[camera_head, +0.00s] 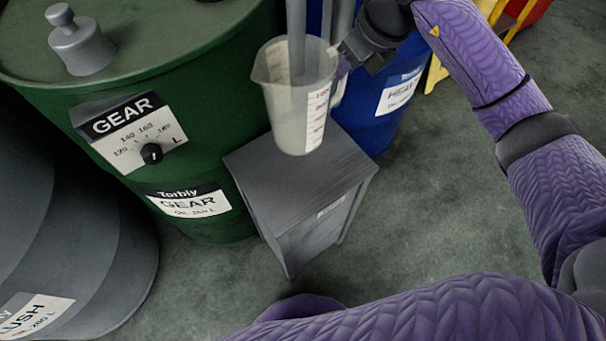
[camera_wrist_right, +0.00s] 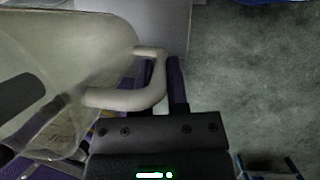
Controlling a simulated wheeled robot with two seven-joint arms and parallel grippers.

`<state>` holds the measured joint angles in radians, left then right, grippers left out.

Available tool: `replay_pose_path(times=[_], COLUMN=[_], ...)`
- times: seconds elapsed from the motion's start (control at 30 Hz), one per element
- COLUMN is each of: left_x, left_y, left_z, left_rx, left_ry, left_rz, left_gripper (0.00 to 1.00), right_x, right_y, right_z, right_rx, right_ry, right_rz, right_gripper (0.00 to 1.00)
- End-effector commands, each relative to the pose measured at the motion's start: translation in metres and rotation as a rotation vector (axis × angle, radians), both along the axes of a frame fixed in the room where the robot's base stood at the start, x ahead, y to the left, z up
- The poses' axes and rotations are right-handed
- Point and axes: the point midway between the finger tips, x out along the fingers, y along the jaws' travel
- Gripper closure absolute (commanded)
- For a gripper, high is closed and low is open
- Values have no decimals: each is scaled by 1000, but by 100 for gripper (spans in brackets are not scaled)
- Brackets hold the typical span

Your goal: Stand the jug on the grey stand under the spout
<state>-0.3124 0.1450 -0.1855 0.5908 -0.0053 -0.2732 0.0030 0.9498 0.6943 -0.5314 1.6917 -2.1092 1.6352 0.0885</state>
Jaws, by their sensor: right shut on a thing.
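The jug (camera_head: 290,105) is a translucent beaker with red markings, upright over the back part of the grey stand (camera_head: 310,210). I cannot tell whether its base touches the stand's top. The grey pipe of the spout (camera_head: 297,25) comes down from above, and its lower end overlaps the jug's mouth. My right gripper (camera_head: 345,65) is at the jug's right side, shut on its handle. In the right wrist view the pale handle (camera_wrist_right: 152,85) runs to the fingers and the jug's wall fills the left. My left gripper is not in view.
A green GEAR drum (camera_head: 215,100) with a dial stands left of the stand, close to it. A blue drum (camera_head: 385,120) is behind, to the right. A dark grey FLUSH drum (camera_head: 100,240) is at the lower left. The floor right of the stand is clear.

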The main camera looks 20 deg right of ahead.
Motion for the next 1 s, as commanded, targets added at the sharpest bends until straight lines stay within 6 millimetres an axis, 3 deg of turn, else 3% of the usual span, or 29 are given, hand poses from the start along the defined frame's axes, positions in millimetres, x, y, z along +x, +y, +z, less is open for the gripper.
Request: replay_pose_path(times=[0.47,0.83,0.87,1.0], left_x=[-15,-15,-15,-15], left_y=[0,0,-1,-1], left_z=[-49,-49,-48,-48], left_rx=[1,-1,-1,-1], left_ry=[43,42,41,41], left_rz=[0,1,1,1], left_gripper=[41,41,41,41], right_x=[1,1,1,1], right_y=[0,-1,-1,0], right_z=[-98,-100,-99,-99], right_rx=[1,0,0,0], right_ry=[6,0,0,-1], right_rz=[-4,-3,-3,-2], right_gripper=[100,100,76,47])
